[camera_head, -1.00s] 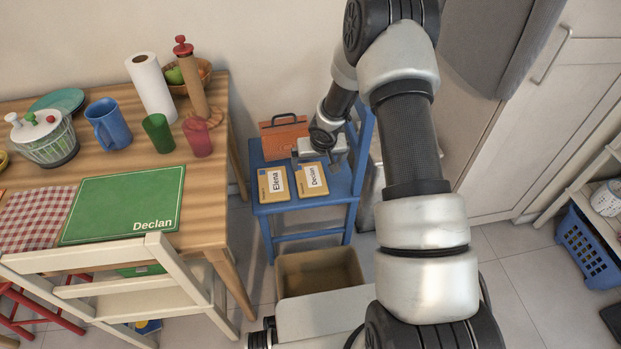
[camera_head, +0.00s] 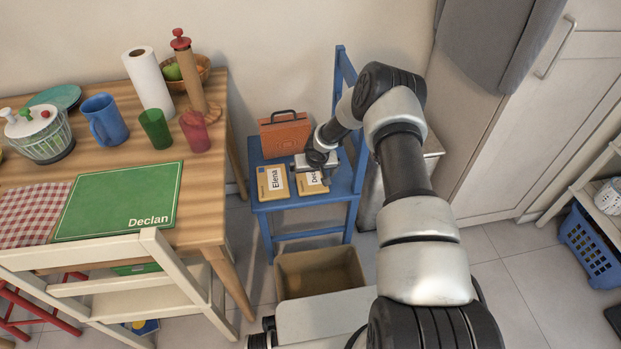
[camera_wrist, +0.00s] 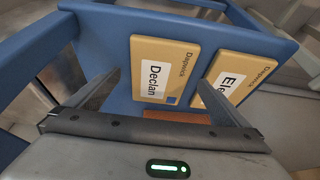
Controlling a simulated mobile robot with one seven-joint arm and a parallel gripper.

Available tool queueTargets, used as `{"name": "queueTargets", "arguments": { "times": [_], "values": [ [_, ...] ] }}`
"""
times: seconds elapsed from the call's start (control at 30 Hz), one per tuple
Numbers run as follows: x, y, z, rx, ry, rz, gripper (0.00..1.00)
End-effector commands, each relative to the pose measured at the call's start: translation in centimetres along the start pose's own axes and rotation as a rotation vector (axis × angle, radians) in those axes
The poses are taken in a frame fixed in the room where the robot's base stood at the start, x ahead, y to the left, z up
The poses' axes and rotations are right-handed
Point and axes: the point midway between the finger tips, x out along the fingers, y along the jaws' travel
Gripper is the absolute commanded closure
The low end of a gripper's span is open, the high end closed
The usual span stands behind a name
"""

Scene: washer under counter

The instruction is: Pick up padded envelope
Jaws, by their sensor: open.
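Two tan padded envelopes lie side by side on the blue chair's seat (camera_head: 325,202). The left one (camera_head: 271,191) is labelled Elena; the right one (camera_head: 313,188) is labelled Declan and partly hidden by my gripper. My gripper (camera_head: 314,171) is open and empty above the Declan envelope. In the wrist view, the Declan envelope (camera_wrist: 163,70) shows between the fingers of my gripper (camera_wrist: 160,80), and the Elena envelope (camera_wrist: 238,78) lies to its right, partly behind the right finger. I cannot tell how large the gap down to the envelopes is.
An orange case (camera_head: 285,136) with a dark handle stands at the back of the seat. The chair's blue backrest (camera_head: 345,75) rises on the right, close to my arm. An open brown box (camera_head: 320,272) is in front. A wooden table (camera_head: 205,160) stands left.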

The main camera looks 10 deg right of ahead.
Motion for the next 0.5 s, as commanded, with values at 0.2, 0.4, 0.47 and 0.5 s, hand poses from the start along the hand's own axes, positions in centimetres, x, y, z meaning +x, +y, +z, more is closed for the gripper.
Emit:
{"name": "queueTargets", "arguments": {
  "times": [0.2,0.4,0.47,0.5],
  "values": [
    [3.1,-0.1,-0.1,0.003,0.000,0.000,0.00],
    [3.2,-0.1,-0.1,-0.001,-0.001,0.001,0.00],
    [3.2,-0.1,-0.1,-0.001,-0.001,0.001,0.00],
    [3.2,-0.1,-0.1,-0.001,-0.001,0.001,0.03]
  ]
}}
